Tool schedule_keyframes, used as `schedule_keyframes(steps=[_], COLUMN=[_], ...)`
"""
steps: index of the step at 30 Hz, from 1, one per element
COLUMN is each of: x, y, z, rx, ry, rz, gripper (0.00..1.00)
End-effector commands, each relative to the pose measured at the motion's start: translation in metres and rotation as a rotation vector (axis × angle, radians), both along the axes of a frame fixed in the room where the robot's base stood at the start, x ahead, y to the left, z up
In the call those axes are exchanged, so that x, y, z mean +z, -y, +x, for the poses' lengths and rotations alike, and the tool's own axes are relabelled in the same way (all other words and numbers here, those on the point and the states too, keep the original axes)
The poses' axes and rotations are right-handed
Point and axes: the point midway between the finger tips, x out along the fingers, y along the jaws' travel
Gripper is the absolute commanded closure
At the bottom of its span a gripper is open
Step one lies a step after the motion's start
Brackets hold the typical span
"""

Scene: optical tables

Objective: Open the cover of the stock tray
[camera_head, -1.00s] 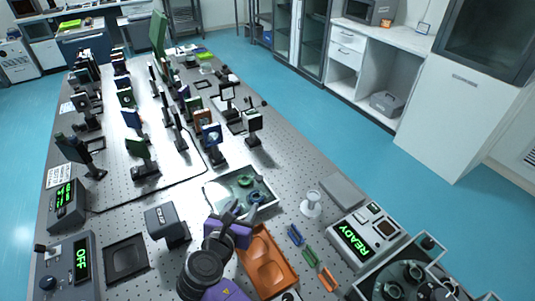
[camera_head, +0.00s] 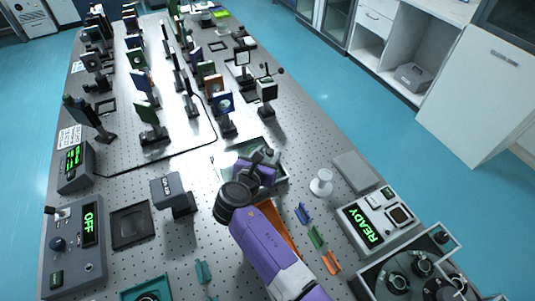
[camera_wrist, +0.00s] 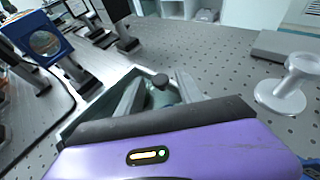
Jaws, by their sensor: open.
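The stock tray (camera_head: 284,179) appears as a grey-rimmed box with a greenish inside, near the middle of the table in the head view. In the wrist view its rim (camera_wrist: 92,107) shows left of my fingers. A dark round knob (camera_wrist: 160,81), seemingly on the tray's clear cover, shows between my fingertips. My gripper (camera_head: 263,157) is over the tray, open and empty, with its fingers (camera_wrist: 158,90) either side of the knob; I cannot tell whether they touch it. My gripper hides much of the cover and the tray's contents.
A white stand (camera_head: 321,183) and a flat grey plate (camera_head: 356,171) are right of the tray. Optics on posts (camera_head: 226,122) stand close behind it. A dark grey device (camera_head: 174,193) stands left. A READY box (camera_head: 378,219) and small coloured clips (camera_head: 316,237) are at front right.

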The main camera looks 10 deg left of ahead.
Motion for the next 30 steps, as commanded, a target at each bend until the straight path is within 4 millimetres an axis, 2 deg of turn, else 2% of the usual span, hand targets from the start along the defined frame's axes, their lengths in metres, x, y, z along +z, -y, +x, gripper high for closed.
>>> schedule_keyframes(steps=[7,12,14,30], x=[0.0000,0.0000,0.0000,-0.0001], y=[0.0002,0.0001,0.0001,0.0000], z=[0.0007,0.0007,0.0007,0.0004], rx=[0.000,0.000,0.000,0.000], ry=[0.000,0.000,0.000,0.000], rz=[0.001,0.001,0.001,0.001], gripper=[0.57,0.90,1.00,1.00])
